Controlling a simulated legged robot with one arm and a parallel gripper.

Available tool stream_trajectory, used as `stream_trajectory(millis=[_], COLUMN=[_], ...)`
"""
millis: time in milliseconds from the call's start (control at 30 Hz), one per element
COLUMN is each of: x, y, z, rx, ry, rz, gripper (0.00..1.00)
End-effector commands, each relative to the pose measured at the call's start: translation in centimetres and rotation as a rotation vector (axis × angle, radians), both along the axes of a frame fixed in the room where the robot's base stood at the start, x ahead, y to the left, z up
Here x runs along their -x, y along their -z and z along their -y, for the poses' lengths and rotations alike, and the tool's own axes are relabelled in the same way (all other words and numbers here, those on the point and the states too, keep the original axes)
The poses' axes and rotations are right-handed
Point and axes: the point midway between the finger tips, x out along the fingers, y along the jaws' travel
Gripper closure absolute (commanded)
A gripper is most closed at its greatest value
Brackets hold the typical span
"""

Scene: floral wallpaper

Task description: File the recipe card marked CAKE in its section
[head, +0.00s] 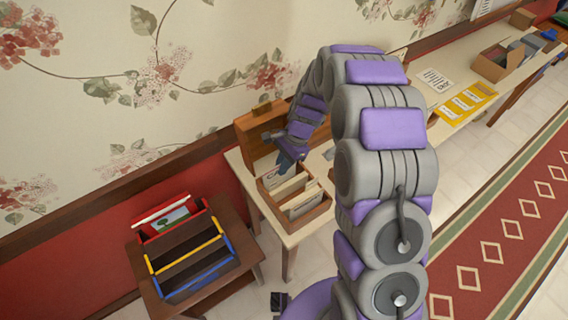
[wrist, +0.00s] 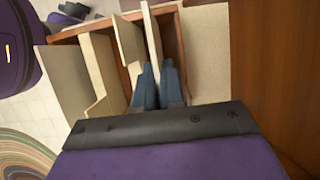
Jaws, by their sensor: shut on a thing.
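The wooden recipe box (head: 312,214) stands on the table with its lid (head: 258,128) raised behind it. Tan dividers (head: 301,200) stand upright inside. My gripper (head: 285,163) points down at the rear part of the box. In the wrist view, its blue fingers (wrist: 157,88) are shut on a thin pale card (wrist: 151,32), seen nearly edge-on.
A small brown table at the left holds a rack with red, yellow and blue parts (head: 190,256). Further right on the long table lie a printed sheet (head: 435,79), a yellow board (head: 465,103) and an open cardboard box (head: 497,63). The wall is close behind.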

Motion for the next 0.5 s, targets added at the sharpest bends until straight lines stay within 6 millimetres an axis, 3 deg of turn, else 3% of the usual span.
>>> stream_trajectory(millis=[300,333,500], x=[-0.03,-0.02,-0.01], y=[0.02,0.04,0.11], z=[0.5,0.42,-0.02], rx=[-0.006,-0.005,0.0], ry=[0.002,0.001,0.001], rz=[0.0,0.0,0.0], gripper=[1.0,0.9,0.73])
